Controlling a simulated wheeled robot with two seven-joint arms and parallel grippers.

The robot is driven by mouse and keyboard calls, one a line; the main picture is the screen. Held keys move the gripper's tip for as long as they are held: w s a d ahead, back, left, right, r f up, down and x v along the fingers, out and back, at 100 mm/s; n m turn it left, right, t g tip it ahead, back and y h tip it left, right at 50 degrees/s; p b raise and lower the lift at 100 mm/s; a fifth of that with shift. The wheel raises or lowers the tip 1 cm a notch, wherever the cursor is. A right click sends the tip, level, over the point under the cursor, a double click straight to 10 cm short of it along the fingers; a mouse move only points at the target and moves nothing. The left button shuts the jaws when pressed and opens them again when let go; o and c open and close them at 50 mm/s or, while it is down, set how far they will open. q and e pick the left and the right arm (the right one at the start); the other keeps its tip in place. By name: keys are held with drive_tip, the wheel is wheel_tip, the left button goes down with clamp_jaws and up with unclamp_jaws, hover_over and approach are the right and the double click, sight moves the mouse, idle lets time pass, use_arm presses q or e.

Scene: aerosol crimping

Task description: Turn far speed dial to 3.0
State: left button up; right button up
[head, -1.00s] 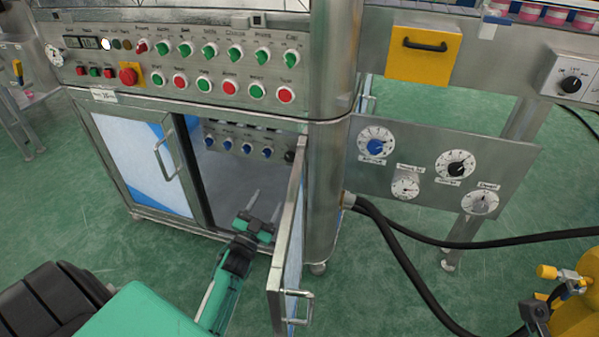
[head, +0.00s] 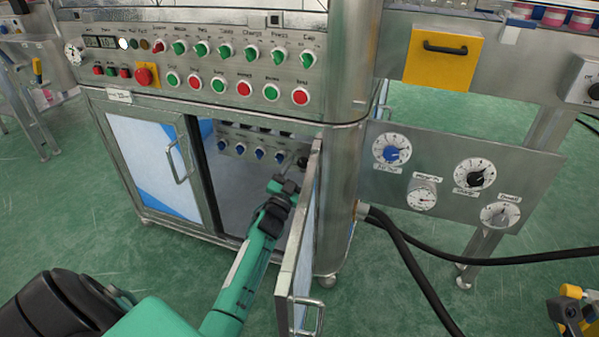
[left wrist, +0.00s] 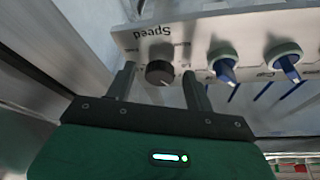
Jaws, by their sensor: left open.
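The black speed dial (left wrist: 159,73) is a round knob on a pale panel inside the open cabinet, under a label reading "Speed" that appears upside down in the left wrist view. In the head view the dial (head: 302,161) is small, at the right end of a row of blue knobs. My left gripper (left wrist: 158,76) is open, one finger on each side of the dial; I cannot tell whether they touch it. In the head view the left gripper (head: 289,176) reaches through the cabinet opening. The dial's scale is not readable.
The open cabinet door (head: 303,240) stands close to the right of my left arm. Blue knobs (left wrist: 224,68) sit beside the dial. Another panel of dials (head: 380,195) and a black hose (head: 420,280) are to the right.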

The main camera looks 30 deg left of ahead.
use_arm(q)
drive_tip(key=shift+w, duration=0.1)
drive_tip(key=c, duration=1)
